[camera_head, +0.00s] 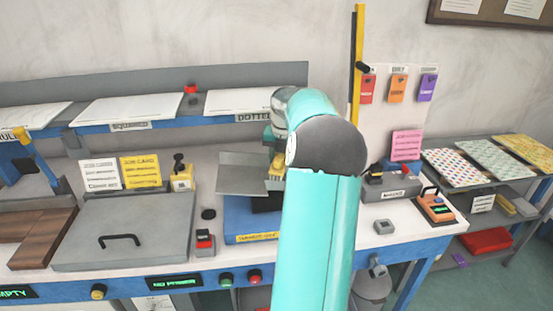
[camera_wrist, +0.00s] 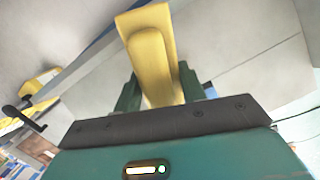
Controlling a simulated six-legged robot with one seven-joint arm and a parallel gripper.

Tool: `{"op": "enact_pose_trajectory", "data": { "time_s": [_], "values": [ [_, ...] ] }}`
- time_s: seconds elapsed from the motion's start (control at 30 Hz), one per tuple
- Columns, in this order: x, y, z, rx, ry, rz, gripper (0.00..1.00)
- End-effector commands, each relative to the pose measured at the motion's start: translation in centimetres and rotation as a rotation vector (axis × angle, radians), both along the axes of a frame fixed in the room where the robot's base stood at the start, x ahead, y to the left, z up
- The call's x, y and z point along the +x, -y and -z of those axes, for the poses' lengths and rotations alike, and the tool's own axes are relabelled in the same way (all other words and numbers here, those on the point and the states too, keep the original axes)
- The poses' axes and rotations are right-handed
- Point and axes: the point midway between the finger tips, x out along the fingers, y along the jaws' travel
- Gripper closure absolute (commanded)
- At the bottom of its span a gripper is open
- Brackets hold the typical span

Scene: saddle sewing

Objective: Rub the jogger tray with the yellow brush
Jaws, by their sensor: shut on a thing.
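The yellow brush (camera_wrist: 152,52) stands out from between the two dark green fingers of my gripper (camera_wrist: 160,88) in the wrist view. The gripper is shut on its handle. In the head view a small part of the brush (camera_head: 277,166) shows just left of my arm, at the right edge of a tilted grey tray (camera_head: 242,176). This tray appears to be the jogger tray, above a blue base (camera_head: 248,218). In the wrist view pale grey panels lie beyond the brush. I cannot tell whether the brush touches the tray. My arm hides most of the gripper in the head view.
A grey lid with a black handle (camera_head: 125,225) lies left of the blue base. A small red-button box (camera_head: 204,243) stands between them. A grey device (camera_head: 388,188) and an orange device (camera_head: 435,207) stand to the right. A shelf with paper sheets (camera_head: 130,107) runs behind.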

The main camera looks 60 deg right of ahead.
Motion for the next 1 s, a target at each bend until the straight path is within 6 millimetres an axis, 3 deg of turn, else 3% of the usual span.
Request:
{"op": "enact_pose_trajectory", "data": {
  "time_s": [1.0],
  "values": [
    [-4.5,3.9,0.3,-0.003,0.001,0.001,1.0]
  ]
}}
